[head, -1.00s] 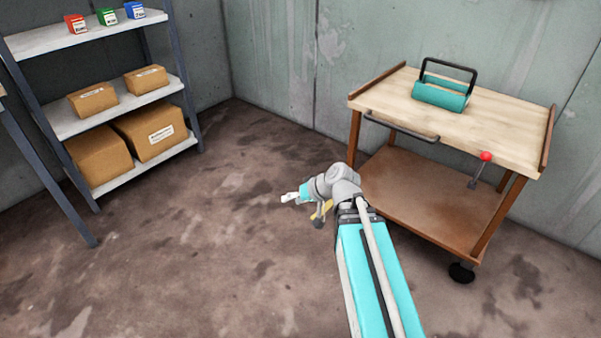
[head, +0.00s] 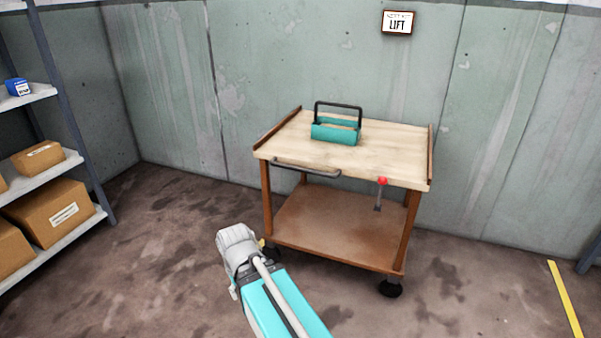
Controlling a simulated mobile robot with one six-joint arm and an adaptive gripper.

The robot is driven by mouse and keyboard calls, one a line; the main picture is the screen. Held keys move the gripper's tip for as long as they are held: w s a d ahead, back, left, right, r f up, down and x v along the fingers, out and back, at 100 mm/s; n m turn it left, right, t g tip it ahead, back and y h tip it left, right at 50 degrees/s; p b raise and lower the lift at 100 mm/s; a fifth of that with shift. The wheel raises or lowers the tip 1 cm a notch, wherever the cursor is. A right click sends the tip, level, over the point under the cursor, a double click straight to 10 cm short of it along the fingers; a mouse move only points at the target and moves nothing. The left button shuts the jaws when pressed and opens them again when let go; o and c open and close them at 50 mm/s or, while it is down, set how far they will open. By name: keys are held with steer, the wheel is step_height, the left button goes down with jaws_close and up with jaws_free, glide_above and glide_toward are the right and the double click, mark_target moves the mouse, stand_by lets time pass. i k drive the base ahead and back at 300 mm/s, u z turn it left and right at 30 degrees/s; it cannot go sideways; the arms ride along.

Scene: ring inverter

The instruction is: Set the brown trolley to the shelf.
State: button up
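The brown trolley (head: 330,225) stands against the back wall, right of centre in the head view. It has a pale wooden top, a brown lower deck, a dark handle bar (head: 306,171) on its front left and a red-knobbed lever (head: 382,182) at its front right. A teal tote with a black handle (head: 336,131) sits on its top. The shelf (head: 60,232) is at the left edge, cut off by the frame. My arm reaches up from the bottom, in front of the trolley's left side. My gripper is hidden behind my arm's end.
The shelf holds cardboard boxes (head: 58,212) and a small blue box (head: 17,87). A sign reading LIFT (head: 397,23) hangs on the wall. A yellow floor line (head: 566,305) runs at the right. Floor between the shelf and trolley is clear.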

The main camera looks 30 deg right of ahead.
mark_target(338, 224)
steer(key=k, duration=1.3)
steer(key=u, duration=0.45)
steer(key=i, duration=1.85)
steer(key=z, duration=0.55)
